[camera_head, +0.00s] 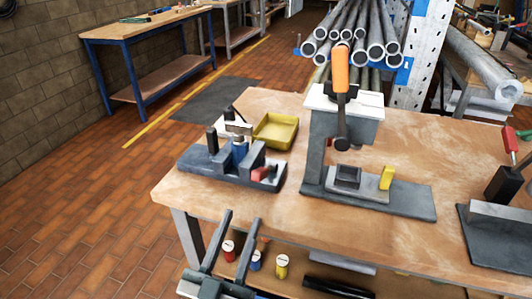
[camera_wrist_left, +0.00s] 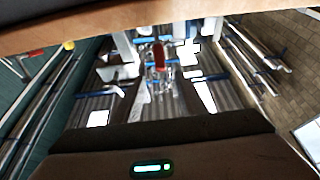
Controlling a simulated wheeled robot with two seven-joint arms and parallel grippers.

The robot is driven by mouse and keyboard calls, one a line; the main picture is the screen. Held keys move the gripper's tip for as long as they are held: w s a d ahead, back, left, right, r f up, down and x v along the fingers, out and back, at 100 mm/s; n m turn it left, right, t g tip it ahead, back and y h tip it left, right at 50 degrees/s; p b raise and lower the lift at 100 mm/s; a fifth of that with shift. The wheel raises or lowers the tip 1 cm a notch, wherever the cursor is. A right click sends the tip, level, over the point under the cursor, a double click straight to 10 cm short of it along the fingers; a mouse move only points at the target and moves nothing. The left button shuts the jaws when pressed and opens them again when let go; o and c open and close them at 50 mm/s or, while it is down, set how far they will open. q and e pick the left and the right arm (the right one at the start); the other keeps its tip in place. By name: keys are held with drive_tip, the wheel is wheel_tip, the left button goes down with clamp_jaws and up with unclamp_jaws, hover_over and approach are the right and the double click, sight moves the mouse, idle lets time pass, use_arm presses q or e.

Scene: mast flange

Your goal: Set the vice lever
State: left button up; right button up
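The vice (camera_head: 232,165) is a dark grey fixture on the left of the workbench. Upright grey jaws stand around a blue cylinder (camera_head: 239,152). A black post with a pale bar stands at its back, and a small red part (camera_head: 263,173) shows at its right front. I cannot tell for sure which piece is the lever. My left gripper (camera_head: 242,218) is in front of the bench's near edge, below and apart from the vice. Its two long dark fingers are spread, with nothing between them. The left wrist view does not show the vice clearly. My right gripper is out of view.
A press with an orange-handled lever (camera_head: 341,75) stands mid-bench. A red-handled fixture (camera_head: 508,140) stands at the right. A yellow tray (camera_head: 276,131) lies behind the vice. Small red, blue and yellow cylinders stand on the lower shelf. The bench edge (camera_head: 175,205) lies between gripper and vice.

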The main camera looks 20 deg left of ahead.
sight(260, 170)
use_arm(q)
drive_tip(key=shift+w+r, duration=0.1)
